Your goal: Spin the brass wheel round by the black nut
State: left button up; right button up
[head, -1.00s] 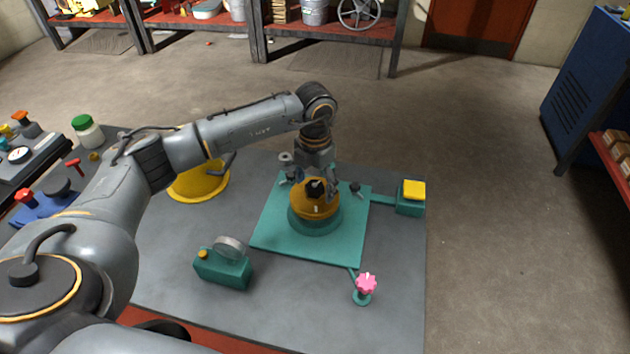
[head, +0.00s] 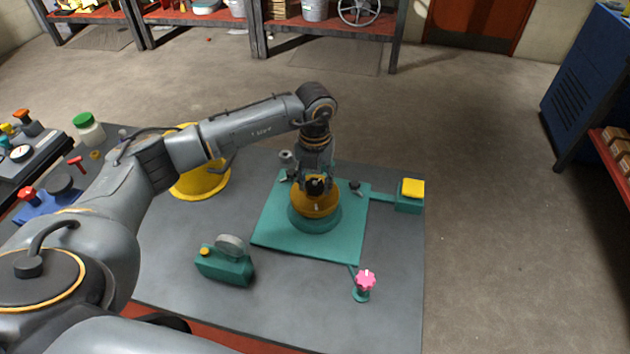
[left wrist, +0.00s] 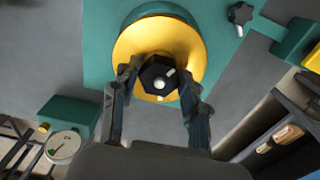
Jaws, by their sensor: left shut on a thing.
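The brass wheel (head: 318,207) lies flat on a round teal mount (head: 315,224) in the middle of a square teal plate (head: 277,232). The black nut (left wrist: 157,78) stands at the wheel's centre, with a pale stud in its middle. My left gripper (left wrist: 159,75) comes down from above, with one finger on each side of the nut, and is shut on it. In the head view the gripper (head: 316,182) covers the far part of the wheel and much of the nut. My right gripper is not in view.
A pink knob (head: 365,281) stands at the plate's front right, and a teal box with a yellow top (head: 411,188) at its right. A teal gauge box (head: 224,266) is at front left. A yellow round object (head: 203,181) lies behind my arm. The grey mat is clear between them.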

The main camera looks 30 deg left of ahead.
pick_arm(q)
jog(key=m+b, duration=0.1)
jog(key=m, duration=0.1)
jog(key=shift+f+m+b, duration=0.2)
jog(key=shift+m+b, duration=0.15)
jog(key=shift+m, duration=0.05)
jog(key=m+b, duration=0.1)
jog(key=m, duration=0.3)
jog(key=shift+b, duration=0.4)
jog(key=m+b, duration=0.2)
jog(key=m, duration=0.3)
jog(key=m+b, duration=0.1)
jog(key=m, duration=0.2)
jog(key=shift+r, duration=0.15)
jog(key=o, duration=1.1)
jog(key=shift+d, duration=0.1)
jog(key=shift+o, duration=0.2)
